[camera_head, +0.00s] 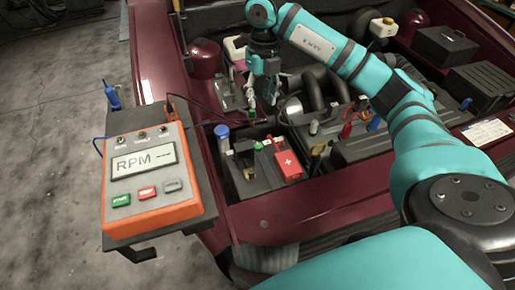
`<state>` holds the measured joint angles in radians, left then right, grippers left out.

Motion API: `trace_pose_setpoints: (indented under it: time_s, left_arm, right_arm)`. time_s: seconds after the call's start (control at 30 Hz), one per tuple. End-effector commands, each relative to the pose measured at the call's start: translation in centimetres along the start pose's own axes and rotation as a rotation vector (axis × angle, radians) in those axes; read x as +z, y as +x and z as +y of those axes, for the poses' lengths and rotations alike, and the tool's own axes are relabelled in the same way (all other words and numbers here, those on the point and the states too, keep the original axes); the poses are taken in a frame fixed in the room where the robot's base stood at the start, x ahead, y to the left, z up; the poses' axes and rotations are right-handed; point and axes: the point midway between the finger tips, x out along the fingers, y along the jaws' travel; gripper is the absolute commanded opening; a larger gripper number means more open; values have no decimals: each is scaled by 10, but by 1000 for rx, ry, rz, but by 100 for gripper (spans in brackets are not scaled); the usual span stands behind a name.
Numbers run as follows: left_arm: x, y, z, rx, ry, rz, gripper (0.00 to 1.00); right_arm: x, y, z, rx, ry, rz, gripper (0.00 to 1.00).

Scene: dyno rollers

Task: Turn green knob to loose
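A small green knob (258,146) sits on top of the black battery (252,182) at the front of the engine bay. My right gripper (262,98) comes in from the upper right and points down, above and behind the green knob in the picture. Its fingers look spread apart with nothing clear between them. The gripper and the knob appear apart. My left gripper is not in view.
A red cover with a plus sign (288,166) is on the battery, right of the knob. A blue-capped bottle (222,138) stands to the left. An orange RPM meter (150,175) sits on a stand left of the car. Hoses and cables crowd the bay.

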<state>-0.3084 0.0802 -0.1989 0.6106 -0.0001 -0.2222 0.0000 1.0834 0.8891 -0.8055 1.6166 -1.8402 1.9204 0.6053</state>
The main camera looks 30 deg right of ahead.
Motion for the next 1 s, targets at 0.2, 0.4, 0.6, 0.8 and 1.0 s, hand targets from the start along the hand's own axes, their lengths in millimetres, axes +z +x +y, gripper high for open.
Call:
trace_pose_setpoints:
  time_s: [0.2,0.4,0.6,0.8,1.0]
  left_arm:
    - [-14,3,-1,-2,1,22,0]
    - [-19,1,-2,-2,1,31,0]
    - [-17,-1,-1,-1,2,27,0]
    - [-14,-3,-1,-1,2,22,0]
    - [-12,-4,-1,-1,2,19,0]
  right_arm:
    - [-1,22,0,-1,0,4,36]
    - [-1,62,0,0,0,5,36]
    - [-1,107,0,0,0,5,36]
    - [-1,146,0,0,1,4,36]
    - [0,171,0,0,-1,2,36]
